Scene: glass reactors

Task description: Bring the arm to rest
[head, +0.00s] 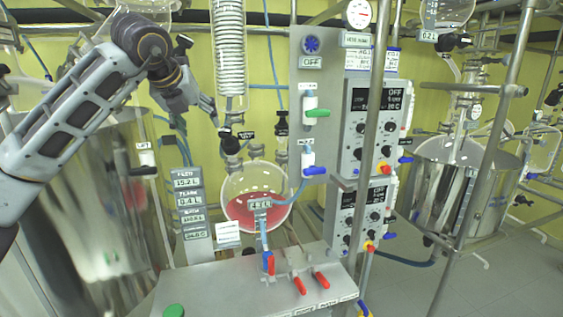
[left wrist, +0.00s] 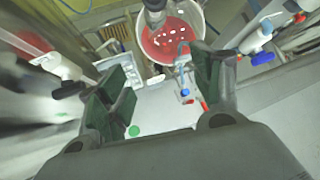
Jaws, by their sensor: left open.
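My left arm comes in from the upper left in the head view. Its gripper (head: 207,108) hangs in the air left of the coiled glass condenser and above the round flask. In the left wrist view the two fingers of my left gripper (left wrist: 160,88) stand wide apart with nothing between them. The round flask (head: 240,211) holds red liquid and also shows beyond the fingers in the left wrist view (left wrist: 166,36). The gripper is apart from the flask. My right gripper is not in view.
A steel bench (head: 215,288) with red-handled valves (head: 299,285) stands in front. A large steel vessel (head: 110,235) is at the left. Metal poles (head: 485,165) rise at the right.

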